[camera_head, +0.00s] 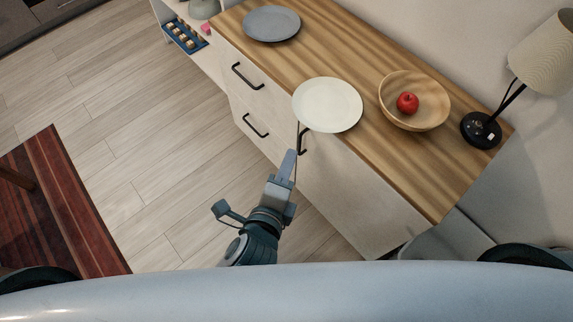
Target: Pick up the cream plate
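The cream plate (327,105) lies flat on the wooden top of the cabinet, close to its front edge. My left gripper (293,155) is in front of the cabinet, just below the plate's near left rim in the picture. Its fingers point up toward that rim and show nearly edge-on. I cannot tell the gap between them or whether they touch the plate. My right gripper is not in view.
A wooden bowl (431,112) with a red apple (407,103) stands right of the plate. A grey plate (271,23) lies farther left on the wooden top (370,150). A lamp (481,130) stands at the right end. Black handles (247,77) stick out from the cabinet front.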

